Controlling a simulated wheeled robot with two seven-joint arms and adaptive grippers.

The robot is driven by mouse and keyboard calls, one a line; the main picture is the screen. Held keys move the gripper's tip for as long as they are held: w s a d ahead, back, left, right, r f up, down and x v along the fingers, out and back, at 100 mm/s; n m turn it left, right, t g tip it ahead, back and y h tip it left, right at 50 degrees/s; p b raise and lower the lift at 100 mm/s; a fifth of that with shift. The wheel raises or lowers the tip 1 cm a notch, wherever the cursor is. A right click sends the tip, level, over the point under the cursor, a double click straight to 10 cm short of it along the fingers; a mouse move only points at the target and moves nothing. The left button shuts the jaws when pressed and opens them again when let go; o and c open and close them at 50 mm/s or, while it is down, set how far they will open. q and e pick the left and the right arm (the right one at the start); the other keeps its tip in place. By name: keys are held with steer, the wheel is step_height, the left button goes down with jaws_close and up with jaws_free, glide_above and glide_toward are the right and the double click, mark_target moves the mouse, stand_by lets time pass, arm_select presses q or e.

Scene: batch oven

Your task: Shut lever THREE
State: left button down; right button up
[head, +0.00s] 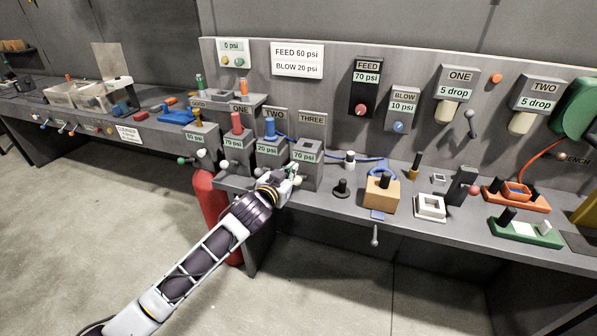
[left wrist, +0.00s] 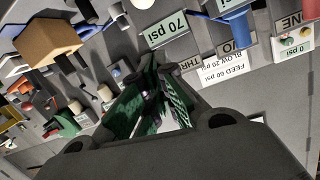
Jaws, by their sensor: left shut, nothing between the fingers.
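Station THREE is a grey box (head: 309,176) with a THREE sign (head: 312,118) behind it and a 70 psi readout (head: 306,156). In the left wrist view its 70 psi label (left wrist: 168,29) shows tilted, above the fingers. My left gripper (head: 293,171) is at the front left of this box, shut and empty. The fingers (left wrist: 160,95) show dark green in the left wrist view. Lever THREE cannot be made out; the gripper covers that part of the box front. Whether the fingers touch it cannot be told. My right gripper is not in view.
Box TWO (head: 270,160), with a blue cylinder (head: 270,127), and box ONE, with a red cylinder (head: 236,123), stand close to the left. A black knob (head: 342,188) and a tan block (head: 381,195) are to the right. A red tank (head: 207,205) stands below the bench.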

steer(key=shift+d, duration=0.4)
arm_select(q)
steer(key=shift+w, duration=0.1)
steer(key=p, duration=0.1)
glide_above(299, 179)
steer(key=shift+d+f, duration=0.25)
steer(key=shift+f, duration=0.45)
steer(key=shift+a+f+p, duration=0.15)
steer(key=shift+f+p, duration=0.2)
steer(key=shift+f, duration=0.6)
steer(key=shift+a+f+p, duration=0.15)
steer(key=shift+f+p, duration=0.15)
steer(key=shift+f, duration=0.65)
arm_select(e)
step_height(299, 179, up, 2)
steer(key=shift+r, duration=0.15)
